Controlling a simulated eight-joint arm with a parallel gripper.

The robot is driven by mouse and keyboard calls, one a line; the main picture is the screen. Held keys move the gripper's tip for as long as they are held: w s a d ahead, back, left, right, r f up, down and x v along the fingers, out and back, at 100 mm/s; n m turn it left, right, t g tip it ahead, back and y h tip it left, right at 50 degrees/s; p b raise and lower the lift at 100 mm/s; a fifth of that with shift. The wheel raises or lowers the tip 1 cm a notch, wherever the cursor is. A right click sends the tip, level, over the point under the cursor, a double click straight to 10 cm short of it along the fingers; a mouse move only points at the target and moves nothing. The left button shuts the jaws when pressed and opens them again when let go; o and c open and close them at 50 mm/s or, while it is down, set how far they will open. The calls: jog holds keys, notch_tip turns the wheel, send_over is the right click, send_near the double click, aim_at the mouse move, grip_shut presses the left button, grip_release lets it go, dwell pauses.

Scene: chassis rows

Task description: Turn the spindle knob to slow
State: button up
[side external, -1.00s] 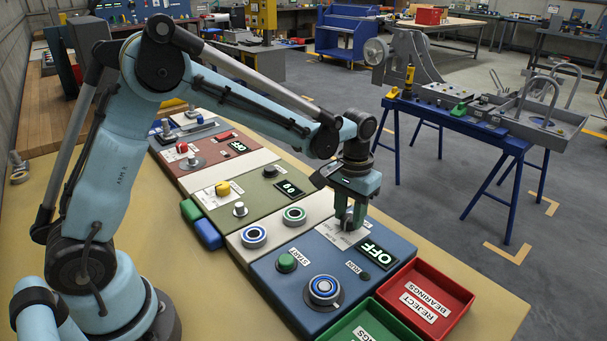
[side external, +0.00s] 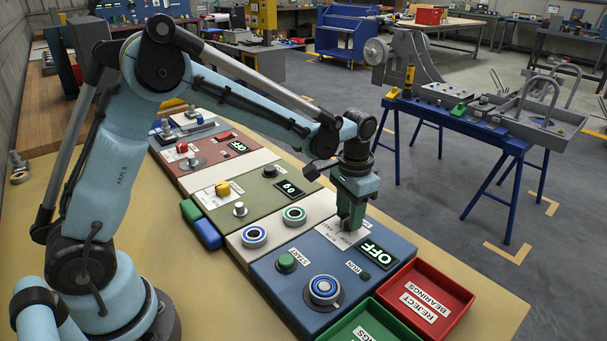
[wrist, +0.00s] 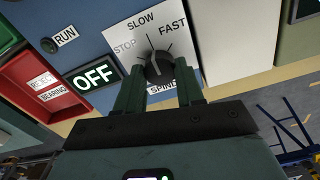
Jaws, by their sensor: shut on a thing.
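The dark spindle knob (wrist: 159,66) sits on a white dial plate (wrist: 186,55) marked STOP, SLOW and FAST. A pale pointer line on the knob points up and slightly left in the wrist view, roughly toward SLOW. My gripper (wrist: 160,84) has its two green fingers on either side of the knob, shut on it. In the side view my gripper (side external: 349,222) points down at the blue panel (side external: 290,263) and hides the knob. The display (side external: 377,254) on that panel reads OFF; it also shows in the wrist view (wrist: 92,76).
The blue panel also carries a green START button (side external: 287,262), a RUN lamp (side external: 364,276) and a blue-ringed round part (side external: 324,289). Red (side external: 465,294) and green (side external: 335,333) trays stand at its near side. Olive (side external: 264,188) and red (side external: 212,160) panels lie farther back.

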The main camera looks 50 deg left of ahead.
jog(key=o, duration=1)
jog(key=shift+o, duration=0.2)
jog(key=shift+r, duration=0.1)
notch_tip(320, 180, up, 12)
jog(key=s+a+f+n+t, duration=0.1)
jog(key=s+a+t, duration=0.1)
jog(key=s, duration=0.5)
jog(key=s+a+f+n+t, duration=0.1)
jog(key=s+a+f+t, duration=0.1)
jog(key=s+t, duration=0.3)
jog(key=s, duration=0.3)
jog(key=shift+s+a, duration=0.3)
jog(key=shift+a, duration=0.05)
